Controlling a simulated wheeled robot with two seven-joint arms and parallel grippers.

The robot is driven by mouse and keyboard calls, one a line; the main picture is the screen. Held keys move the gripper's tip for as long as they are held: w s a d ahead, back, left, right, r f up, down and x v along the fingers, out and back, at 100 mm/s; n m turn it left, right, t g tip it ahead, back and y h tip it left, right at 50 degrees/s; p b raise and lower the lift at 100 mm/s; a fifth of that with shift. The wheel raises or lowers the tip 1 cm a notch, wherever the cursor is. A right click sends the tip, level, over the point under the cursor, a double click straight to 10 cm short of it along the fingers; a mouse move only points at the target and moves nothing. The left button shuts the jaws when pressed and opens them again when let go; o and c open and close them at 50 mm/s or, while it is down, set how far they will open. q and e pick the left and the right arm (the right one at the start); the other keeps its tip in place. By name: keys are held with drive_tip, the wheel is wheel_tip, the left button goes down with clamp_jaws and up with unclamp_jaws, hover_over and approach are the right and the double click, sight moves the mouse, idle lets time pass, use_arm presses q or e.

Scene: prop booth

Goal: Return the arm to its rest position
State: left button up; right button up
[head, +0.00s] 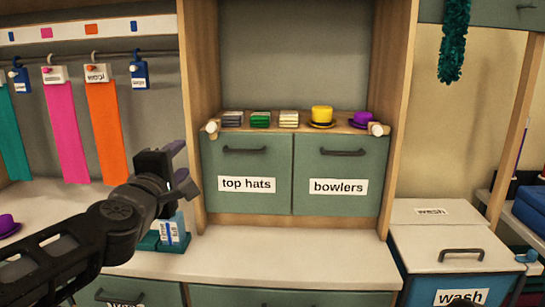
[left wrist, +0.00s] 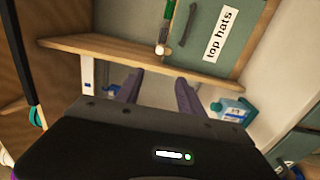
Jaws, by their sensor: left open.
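My left gripper (head: 180,168) is raised above the counter, in front of the left post of the cupboard. In the left wrist view its two fingers (left wrist: 158,92) are spread apart with nothing between them. The arm reaches in from the lower left of the head view. My right gripper is not in view.
A cupboard has shut doors labelled top hats (head: 246,165) and bowlers (head: 338,168). A yellow hat (head: 321,116) and a purple hat (head: 362,119) sit on its shelf. The counter (head: 285,258) is clear in the middle.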

use_arm(q)
drive_tip(key=d+f+m+g+h, duration=0.1)
drive_tip(key=d+f+m+g, duration=0.3)
drive_tip(key=f, duration=0.8)
drive_tip(key=d+f+m, duration=0.1)
drive_tip(key=f+m, duration=0.4)
drive_tip(key=f, duration=0.7)
drive_tip(key=s+d+f+m+g, duration=0.1)
drive_tip(key=s+f+m+g, duration=0.15)
drive_tip(key=f, duration=0.55)
drive_tip(key=s+d+f+m+g+h, duration=0.1)
drive_tip(key=s+f, duration=0.2)
drive_tip(key=f, duration=0.6)
drive_tip(key=s+d+f+m+g, duration=0.2)
drive_tip(key=s+f, duration=0.1)
drive_tip(key=f, duration=0.5)
drive_tip(key=s+d+f+m+g+h, duration=0.1)
drive_tip(key=s+f+g, duration=0.3)
drive_tip(key=s+f, duration=0.75)
drive_tip(key=s+d+f+g, duration=0.1)
drive_tip(key=s+f+g, duration=0.3)
drive_tip(key=s+f, duration=0.75)
wheel_tip(320, 180, up, 16)
drive_tip(key=s+p, duration=0.2)
drive_tip(key=p, duration=1)
drive_tip(key=shift+d+f+p, duration=0.15)
drive_tip(key=shift+p, duration=0.25)
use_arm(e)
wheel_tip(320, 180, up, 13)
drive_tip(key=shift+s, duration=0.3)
